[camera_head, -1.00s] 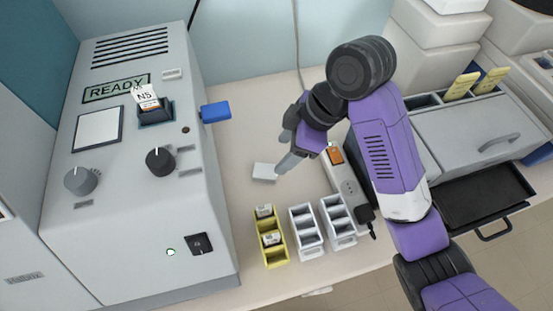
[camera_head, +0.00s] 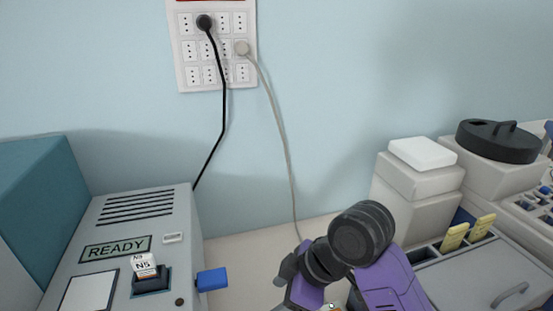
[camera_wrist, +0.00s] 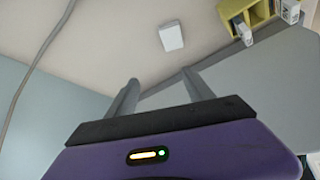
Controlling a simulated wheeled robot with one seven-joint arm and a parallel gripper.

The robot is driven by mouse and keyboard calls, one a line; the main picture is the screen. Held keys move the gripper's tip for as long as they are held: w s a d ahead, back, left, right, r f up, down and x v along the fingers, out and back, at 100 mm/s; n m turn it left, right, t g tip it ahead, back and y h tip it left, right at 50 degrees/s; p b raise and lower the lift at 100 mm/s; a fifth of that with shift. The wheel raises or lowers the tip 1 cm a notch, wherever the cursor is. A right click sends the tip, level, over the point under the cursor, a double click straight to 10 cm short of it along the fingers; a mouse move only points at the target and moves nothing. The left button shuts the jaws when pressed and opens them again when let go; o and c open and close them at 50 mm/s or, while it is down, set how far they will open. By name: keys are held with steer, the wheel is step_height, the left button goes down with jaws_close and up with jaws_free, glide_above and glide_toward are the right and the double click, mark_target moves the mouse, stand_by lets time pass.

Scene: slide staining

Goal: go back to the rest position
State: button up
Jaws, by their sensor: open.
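My purple arm shows at the bottom of the head view, with its wrist (camera_head: 325,262) at the lower middle; the fingertips are cut off below the frame. In the wrist view my gripper (camera_wrist: 158,92) has its two grey fingers apart with nothing between them. A small white block (camera_wrist: 171,37) lies on the bench beyond the fingers, apart from them. A yellow rack (camera_wrist: 243,14) with white-labelled items is at the upper right of the wrist view.
The grey machine (camera_head: 135,225) with a READY display stands at the left, a blue tab (camera_head: 212,280) on its side. A wall socket panel (camera_head: 215,45) feeds a black and a grey cable (camera_head: 282,145). Grey boxes (camera_head: 415,195) stand at the right. The wall area above my arm is clear.

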steer(key=w+a+r+m+t+y, duration=0.2)
steer(key=w+r+m+t+y, duration=0.1)
steer(key=w+r+m+t, duration=0.5)
steer(key=s+d+f+m+t+h, duration=0.25)
steer(key=s+d+m+t, duration=0.2)
steer(key=s+d, duration=0.25)
steer(key=s+d+f+m+t+h, duration=0.2)
steer(key=s+d+m+t+h, duration=0.25)
steer(key=s+d, duration=0.3)
steer(key=s+d+f+g, duration=0.2)
steer(key=s+d+f, duration=0.1)
steer(key=s, duration=1)
steer(key=s+d+f+n+g+h+b, duration=0.1)
steer(key=s+d+f+g, duration=0.1)
steer(key=s, duration=1.2)
step_height(320, 180, down, 2)
steer(key=shift+d+f+b, duration=0.2)
steer(key=shift+d+b, duration=0.1)
steer(key=shift+d, duration=0.55)
